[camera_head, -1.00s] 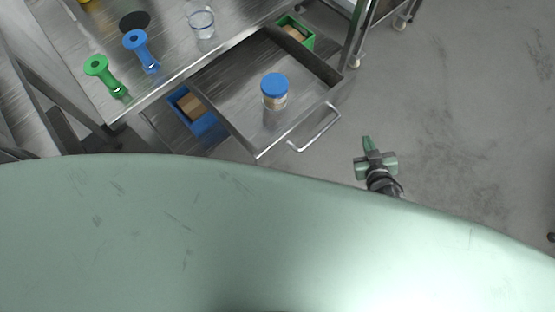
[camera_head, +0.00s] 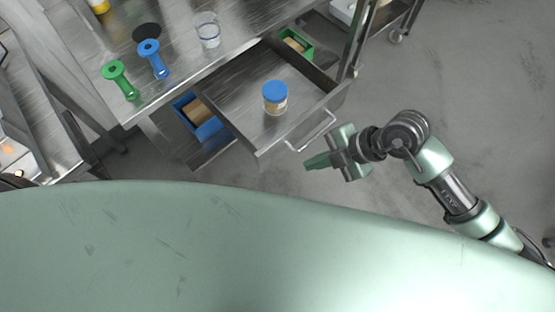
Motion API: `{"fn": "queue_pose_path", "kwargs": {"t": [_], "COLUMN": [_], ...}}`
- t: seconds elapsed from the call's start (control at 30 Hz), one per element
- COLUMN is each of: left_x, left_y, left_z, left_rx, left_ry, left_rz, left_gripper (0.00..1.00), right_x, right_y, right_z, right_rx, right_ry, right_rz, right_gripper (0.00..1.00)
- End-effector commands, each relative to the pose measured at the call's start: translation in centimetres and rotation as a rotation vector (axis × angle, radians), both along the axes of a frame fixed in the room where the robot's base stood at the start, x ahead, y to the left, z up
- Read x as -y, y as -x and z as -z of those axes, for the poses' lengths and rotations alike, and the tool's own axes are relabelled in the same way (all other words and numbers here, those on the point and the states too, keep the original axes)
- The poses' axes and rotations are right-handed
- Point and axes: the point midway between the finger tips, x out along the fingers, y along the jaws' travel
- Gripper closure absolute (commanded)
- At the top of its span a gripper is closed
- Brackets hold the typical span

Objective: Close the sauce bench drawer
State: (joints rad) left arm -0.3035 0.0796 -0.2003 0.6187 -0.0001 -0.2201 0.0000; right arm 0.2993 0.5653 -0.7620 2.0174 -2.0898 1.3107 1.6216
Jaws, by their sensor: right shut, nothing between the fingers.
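The sauce bench drawer (camera_head: 243,107) is a steel drawer pulled out from under the steel bench (camera_head: 178,62). A jar with a blue lid (camera_head: 275,97) stands inside it. The drawer's bar handle (camera_head: 313,134) is on its front, facing lower right. My right gripper (camera_head: 307,164) is shut and empty, just below the handle and apart from it as far as I can tell. Its fingers point left. My left gripper is out of view.
A green bin (camera_head: 309,52) and a blue bin (camera_head: 209,128) sit lower, on either side of the drawer. A green spool-shaped item (camera_head: 120,80), a blue one (camera_head: 154,58) and a clear container (camera_head: 208,30) stand on the bench.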

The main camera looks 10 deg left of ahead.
Motion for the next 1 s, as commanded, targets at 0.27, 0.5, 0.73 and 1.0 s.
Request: {"fn": "queue_pose_path", "kwargs": {"t": [0.27, 0.5, 0.73, 1.0], "left_x": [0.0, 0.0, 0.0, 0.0], "left_y": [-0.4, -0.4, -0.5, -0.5], "left_z": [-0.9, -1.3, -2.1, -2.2], "left_rx": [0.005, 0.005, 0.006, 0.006], "left_ry": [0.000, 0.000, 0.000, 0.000], "left_rz": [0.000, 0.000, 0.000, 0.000], "left_gripper": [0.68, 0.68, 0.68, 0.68], "right_x": [-3.1, -6.1, -8.6, -9.1], "right_y": [0.3, 0.4, -1.6, -2.0], "right_z": [3.7, 7.7, 7.5, 7.6], "right_rx": [-0.007, -0.004, -0.001, 0.000], "right_ry": [-0.004, -0.005, -0.006, -0.005], "right_rz": [-0.001, -0.001, 0.000, -0.001], "right_gripper": [1.00, 1.00, 1.00, 1.00]}}
